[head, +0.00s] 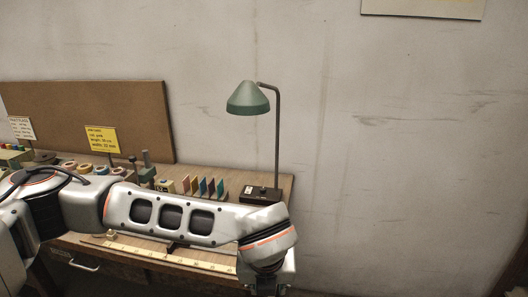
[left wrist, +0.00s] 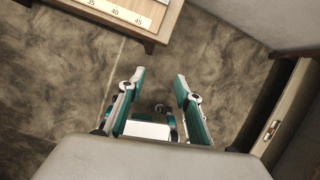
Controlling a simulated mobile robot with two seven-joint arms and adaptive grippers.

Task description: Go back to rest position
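My left gripper (left wrist: 160,80) shows in the left wrist view with its two teal fingers apart and nothing between them. It is over the brown floor (left wrist: 60,75), off the desk's corner. In the head view my left arm comes in from the left and stretches across the front of the desk (head: 285,184). Its wrist end is past the desk's right front corner, and its fingers are hidden or out of the picture. My right arm and gripper show in neither view.
A green lamp (head: 248,98) stands at the desk's right back. Colored cards (head: 204,187), tape rolls (head: 85,168) and a yellow sign (head: 102,140) stand behind my arm. A ruler strip (head: 185,259) lies along the front edge. A cabinet (left wrist: 285,112) stands right of the left gripper.

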